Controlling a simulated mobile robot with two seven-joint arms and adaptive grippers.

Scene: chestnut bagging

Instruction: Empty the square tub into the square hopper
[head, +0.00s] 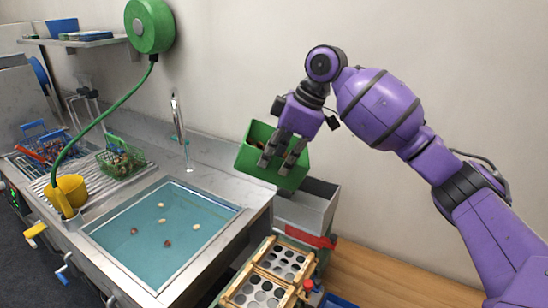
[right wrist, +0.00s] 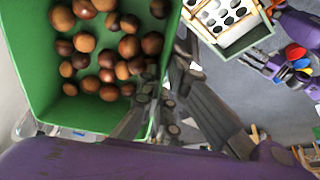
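The green square tub (head: 258,167) is held in the air at the centre of the head view, and it looks tilted. In the right wrist view the tub (right wrist: 35,75) shows many brown chestnuts (right wrist: 108,60) inside. My right gripper (head: 280,155) is shut on the tub's wall, with dark fingers at its near side. The grey metal square hopper (head: 306,211) stands just below and to the right of the tub, partly hidden by it; its inside is hardly visible.
A sink basin of water (head: 150,240) with a few floating chestnuts lies left. A wooden-framed sorting tray with round holes (head: 258,288) stands in front of the hopper. The wall is close behind.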

